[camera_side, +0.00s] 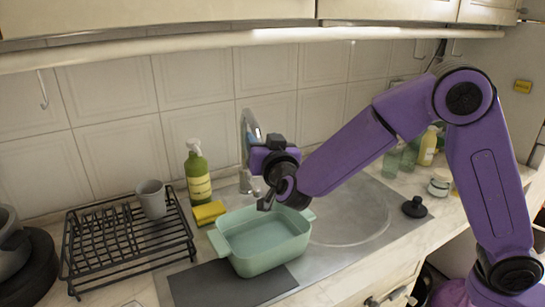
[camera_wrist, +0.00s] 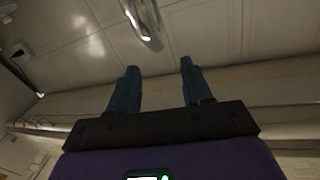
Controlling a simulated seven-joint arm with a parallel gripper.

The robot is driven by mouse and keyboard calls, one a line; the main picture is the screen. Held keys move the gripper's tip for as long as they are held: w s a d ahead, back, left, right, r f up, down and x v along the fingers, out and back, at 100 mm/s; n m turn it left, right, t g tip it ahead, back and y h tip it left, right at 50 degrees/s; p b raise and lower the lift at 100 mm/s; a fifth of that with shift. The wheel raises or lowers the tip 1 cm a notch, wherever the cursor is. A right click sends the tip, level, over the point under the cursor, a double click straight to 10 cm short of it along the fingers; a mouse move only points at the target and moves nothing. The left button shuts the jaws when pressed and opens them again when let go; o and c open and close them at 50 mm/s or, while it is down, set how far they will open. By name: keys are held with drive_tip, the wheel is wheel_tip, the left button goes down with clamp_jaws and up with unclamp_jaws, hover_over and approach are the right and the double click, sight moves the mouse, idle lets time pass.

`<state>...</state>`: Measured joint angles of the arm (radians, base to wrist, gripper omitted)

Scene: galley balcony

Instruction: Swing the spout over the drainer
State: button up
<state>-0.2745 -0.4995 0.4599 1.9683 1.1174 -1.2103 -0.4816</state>
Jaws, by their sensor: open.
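The chrome spout (camera_side: 247,124) rises behind the sink, near the tiled wall. The fingers are apart and empty, with no contact visible. In the side view the fingers are hard to make out against the tap. The black wire drainer (camera_side: 100,262) stands on the counter left of the sink, with a grey cup (camera_side: 151,198) on it.
A pale green dish (camera_side: 262,262) sits at the sink, below my gripper. A green bottle (camera_side: 198,175) and a yellow sponge (camera_side: 208,212) stand between drainer and tap. A dark mat (camera_side: 225,288) lies in front. Cupboards (camera_side: 150,18) overhang the counter.

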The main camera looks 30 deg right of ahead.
drive_tip(key=v, duration=0.7)
drive_tip(key=shift+s, duration=0.35)
drive_tip(key=shift+a, duration=0.1)
drive_tip(key=s+a+f+n+g+y, duration=0.3)
drive_tip(key=s+a+n+g+y, duration=0.3)
drive_tip(key=y, duration=0.5)
drive_tip(key=s+d+f+n+g+y, duration=0.1)
drive_tip(key=s+d+f+n+g, duration=0.15)
drive_tip(key=s, duration=0.35)
drive_tip(key=s+d+f+n+g, duration=0.1)
drive_tip(key=s+d+n+g, duration=0.1)
drive_tip(key=s+n+g, duration=0.3)
drive_tip(key=s+d+f+n+g+h, duration=0.1)
drive_tip(key=s+d+f+g+h, duration=0.1)
drive_tip(key=s+d, duration=0.6)
drive_tip(key=s+d+f+n+g+h, duration=0.2)
drive_tip(key=s+d+h, duration=0.3)
drive_tip(key=d, duration=0.8)
drive_tip(key=s, duration=0.3)
drive_tip(key=shift+d+f+h, duration=0.3)
drive_tip(key=shift+d+f, duration=0.05)
